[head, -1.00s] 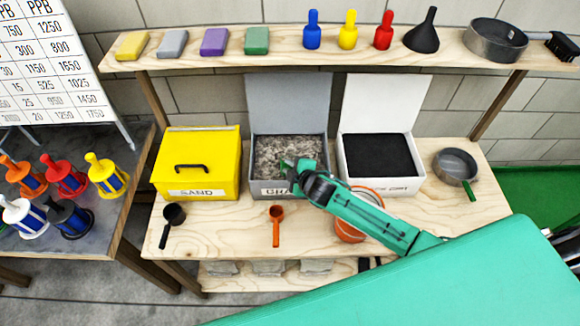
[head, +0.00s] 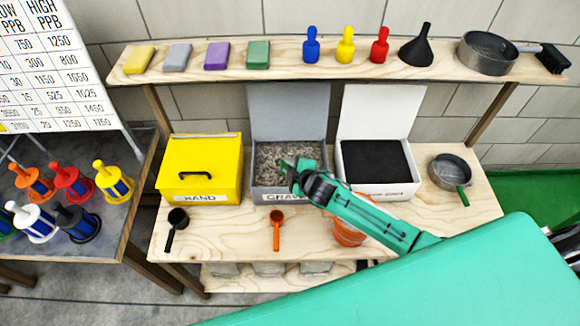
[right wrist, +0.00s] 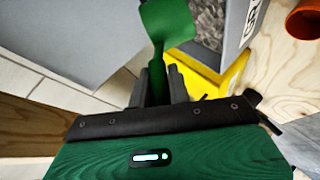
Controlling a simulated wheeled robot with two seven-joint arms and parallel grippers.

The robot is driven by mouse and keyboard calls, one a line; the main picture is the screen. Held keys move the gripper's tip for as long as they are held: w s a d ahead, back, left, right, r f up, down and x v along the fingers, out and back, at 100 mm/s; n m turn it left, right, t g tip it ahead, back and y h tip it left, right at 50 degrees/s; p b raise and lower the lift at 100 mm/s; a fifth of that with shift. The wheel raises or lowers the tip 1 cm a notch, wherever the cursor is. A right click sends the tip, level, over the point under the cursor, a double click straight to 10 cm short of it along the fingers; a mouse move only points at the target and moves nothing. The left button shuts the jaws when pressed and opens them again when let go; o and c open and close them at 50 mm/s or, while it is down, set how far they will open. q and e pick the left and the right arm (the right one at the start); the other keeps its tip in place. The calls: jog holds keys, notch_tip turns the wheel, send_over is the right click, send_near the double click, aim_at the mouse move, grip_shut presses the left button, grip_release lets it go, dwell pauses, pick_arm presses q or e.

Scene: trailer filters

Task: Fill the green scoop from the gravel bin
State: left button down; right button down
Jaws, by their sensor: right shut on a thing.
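The gravel bin (head: 262,185) is grey, with its lid raised, and holds grey gravel (head: 272,155). My right gripper (head: 295,172) is over the bin's front right part, shut on the handle of the green scoop (right wrist: 168,24). In the right wrist view my gripper's fingers (right wrist: 163,84) close around the handle. The scoop's head lies beyond the fingers, beside the gravel in that view. In the head view the scoop is small and partly hidden by my gripper. I cannot tell whether gravel is in it or whether it touches the gravel. My left gripper is out of view.
A closed yellow sand bin (head: 190,160) stands left of the gravel bin, and an open white bin (head: 388,183) with black fill stands right. A black scoop (head: 178,222), an orange scoop (head: 276,227) and an orange bucket (head: 347,233) are along the front. A pan (head: 450,168) sits at right.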

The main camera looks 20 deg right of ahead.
jog(key=shift+s+r+p, duration=0.1)
jog(key=shift+r+p, duration=0.5)
jog(key=shift+r, duration=0.9)
jog(key=shift+f+b, duration=0.1)
jog(key=shift+b, duration=0.25)
jog(key=shift+t+b, duration=0.5)
jog(key=shift+b, duration=0.45)
notch_tip(320, 180, up, 2)
jog(key=t+b, duration=0.1)
jog(key=b, duration=0.2)
jog(key=n+t+b, duration=0.1)
jog(key=b, duration=0.2)
jog(key=n+t+b, duration=0.1)
jog(key=b, duration=0.2)
jog(key=shift+r+t+b, duration=0.25)
jog(key=shift+t+b, duration=0.05)
jog(key=shift+b, duration=0.1)
jog(key=shift+r+b, duration=0.25)
jog(key=shift+b, duration=0.1)
jog(key=shift+r, duration=0.15)
jog(key=shift+s, duration=0.15)
